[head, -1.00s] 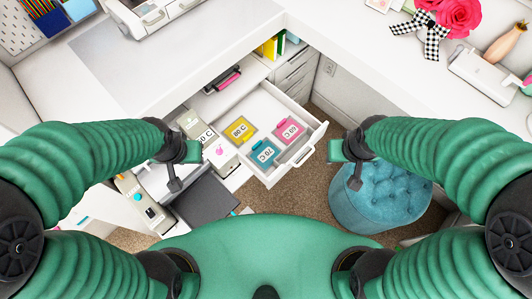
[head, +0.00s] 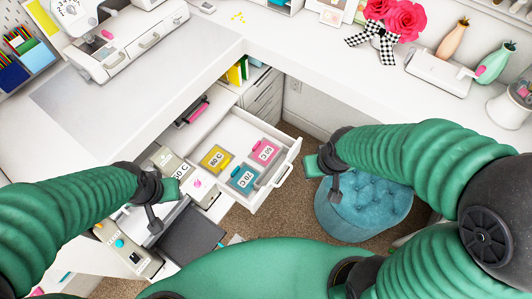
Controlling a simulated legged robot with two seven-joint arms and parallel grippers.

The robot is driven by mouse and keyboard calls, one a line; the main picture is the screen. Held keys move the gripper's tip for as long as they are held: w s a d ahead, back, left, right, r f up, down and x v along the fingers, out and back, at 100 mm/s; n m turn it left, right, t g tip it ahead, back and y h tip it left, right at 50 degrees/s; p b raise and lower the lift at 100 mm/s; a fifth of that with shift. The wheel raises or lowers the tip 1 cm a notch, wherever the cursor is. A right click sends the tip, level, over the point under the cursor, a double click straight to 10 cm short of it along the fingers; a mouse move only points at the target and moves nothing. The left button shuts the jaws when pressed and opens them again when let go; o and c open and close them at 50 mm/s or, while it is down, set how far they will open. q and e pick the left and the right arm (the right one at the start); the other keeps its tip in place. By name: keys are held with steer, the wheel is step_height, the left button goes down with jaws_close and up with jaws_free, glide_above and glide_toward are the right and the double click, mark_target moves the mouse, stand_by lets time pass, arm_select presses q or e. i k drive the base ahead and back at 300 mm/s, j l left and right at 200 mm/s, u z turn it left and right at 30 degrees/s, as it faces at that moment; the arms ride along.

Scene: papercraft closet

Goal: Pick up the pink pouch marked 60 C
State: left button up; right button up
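The pink pouch (head: 264,151) lies flat in the open white drawer (head: 236,131), near its front right side. Its white label is turned in the picture and appears to read 60 C. A yellow pouch (head: 215,158) and a teal pouch (head: 242,178) lie beside it. My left gripper (head: 163,204) is left of and below the drawer in the picture, apart from the pouches. My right gripper (head: 322,178) is right of the drawer, over the floor and stool side. Both look open and empty, with their finger parts spread.
A blue tufted stool (head: 362,208) stands right of the drawer, partly behind my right arm. The drawer's front handle (head: 284,175) sticks out toward the floor. White desk surfaces (head: 150,100) run above and left. A dark tray (head: 192,238) and a pale box (head: 172,165) sit near my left gripper.

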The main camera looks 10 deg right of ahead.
mark_target(264, 151)
steer(key=i+l+u, duration=0.1)
steer(key=l+u, duration=0.2)
steer(key=u, duration=0.15)
steer(key=l+u, duration=0.3)
steer(key=u, duration=0.15)
steer(key=l+u, duration=0.45)
steer(key=i+j, duration=0.05)
steer(key=j, duration=0.05)
